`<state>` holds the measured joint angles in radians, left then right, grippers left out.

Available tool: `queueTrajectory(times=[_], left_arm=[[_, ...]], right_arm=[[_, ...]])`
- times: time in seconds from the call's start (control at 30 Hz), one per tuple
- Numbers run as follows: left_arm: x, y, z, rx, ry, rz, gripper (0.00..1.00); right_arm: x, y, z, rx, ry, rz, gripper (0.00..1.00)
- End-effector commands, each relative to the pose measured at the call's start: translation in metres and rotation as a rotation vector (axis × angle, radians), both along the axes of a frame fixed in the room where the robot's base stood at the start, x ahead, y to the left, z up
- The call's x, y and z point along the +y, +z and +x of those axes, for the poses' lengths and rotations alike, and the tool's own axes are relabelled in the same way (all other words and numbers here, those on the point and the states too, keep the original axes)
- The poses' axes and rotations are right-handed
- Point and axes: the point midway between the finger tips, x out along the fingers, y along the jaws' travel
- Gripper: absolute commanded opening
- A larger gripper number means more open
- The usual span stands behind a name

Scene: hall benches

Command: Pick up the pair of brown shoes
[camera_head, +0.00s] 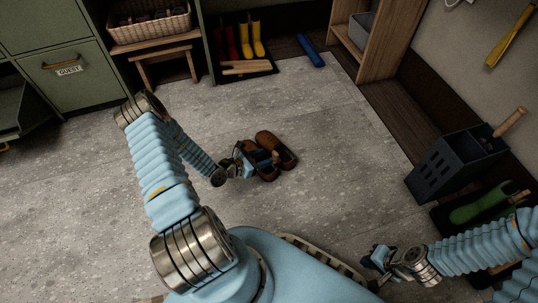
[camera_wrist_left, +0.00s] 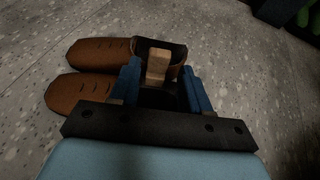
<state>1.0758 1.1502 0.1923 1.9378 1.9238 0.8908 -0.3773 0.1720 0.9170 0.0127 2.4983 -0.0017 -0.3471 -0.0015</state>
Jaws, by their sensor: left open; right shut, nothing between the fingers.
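A pair of brown shoes lies side by side on the grey floor: the left shoe (camera_head: 259,172) and the right shoe (camera_head: 283,153). In the left wrist view, the far shoe (camera_wrist_left: 103,50) and the near shoe (camera_wrist_left: 78,93) show their toes to the left. My left gripper (camera_head: 262,160) is open over their rear part; its blue fingers (camera_wrist_left: 160,85) stand apart. A tan wooden piece (camera_wrist_left: 158,62) shows between the fingers, at the far shoe's opening. The fingers hide part of both shoes; contact cannot be told. My right gripper (camera_head: 374,257) is shut and empty, low at the right.
A dark perforated bin (camera_head: 440,172) and a tray with green boots (camera_head: 476,208) stand at the right. Red and yellow boots (camera_head: 252,40) stand on a tray at the back, beside a wooden bench (camera_head: 160,52). The floor around the shoes is clear.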

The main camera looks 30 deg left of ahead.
Motion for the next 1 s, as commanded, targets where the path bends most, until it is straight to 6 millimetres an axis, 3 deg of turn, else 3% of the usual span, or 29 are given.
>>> queueTrajectory(times=[0.1,0.37,0.6,0.9,1.0], left_arm=[[-0.009,-0.011,0.019,0.0,-0.003,0.0,0.47],[-0.017,-0.022,0.04,0.001,-0.004,-0.001,0.47],[-0.029,-0.039,0.07,0.001,-0.005,-0.001,0.47],[-0.031,-0.04,0.076,0.003,-0.004,0.0,0.47],[-0.031,-0.04,0.076,0.003,-0.004,0.0,0.32]], right_arm=[[0.0,-0.007,0.0,-0.002,-0.001,0.0,0.0],[0.0,-0.015,0.001,-0.003,-0.002,-0.001,0.0],[-0.001,-0.028,0.002,-0.007,-0.005,-0.002,0.0],[-0.001,-0.028,0.002,-0.007,-0.005,-0.002,0.0],[-0.001,-0.028,0.002,-0.007,-0.005,-0.002,0.0]])
